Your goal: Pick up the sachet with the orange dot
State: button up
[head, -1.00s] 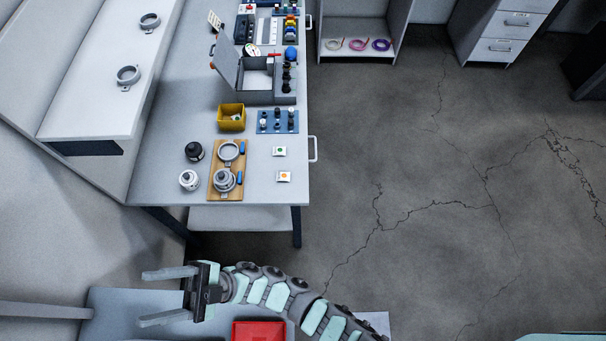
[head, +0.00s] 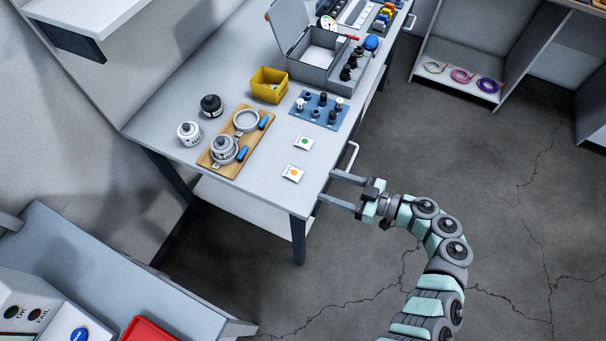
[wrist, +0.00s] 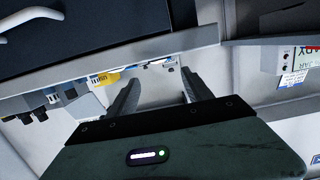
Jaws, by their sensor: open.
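The sachet with the orange dot (head: 293,174) is a small white square lying flat near the right edge of the table (head: 262,192). A like sachet with a green dot (head: 304,143) lies just behind it. My gripper (head: 325,187) is open and empty, just off the table's right edge, to the right of the orange-dot sachet, with its fingers pointing left. In the wrist view my open fingers (wrist: 160,95) show with nothing between them. I cannot make out the sachets there.
A wooden board (head: 228,165) with metal rings and blue-handled parts lies left of the sachets. A blue rack (head: 319,110), a yellow bin (head: 269,85) and an open grey case (head: 313,68) stand behind. A table handle (head: 349,157) juts out near my gripper.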

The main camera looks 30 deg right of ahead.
aim_at(296, 174)
jog(key=x, duration=0.4)
jog(key=shift+w+a, duration=0.1)
jog(key=shift+a, duration=0.15)
jog(key=b+x, duration=0.2)
jog(key=x, duration=0.3)
jog(key=shift+w, duration=0.4)
jog(key=shift+c, duration=0.3)
grip_shut()
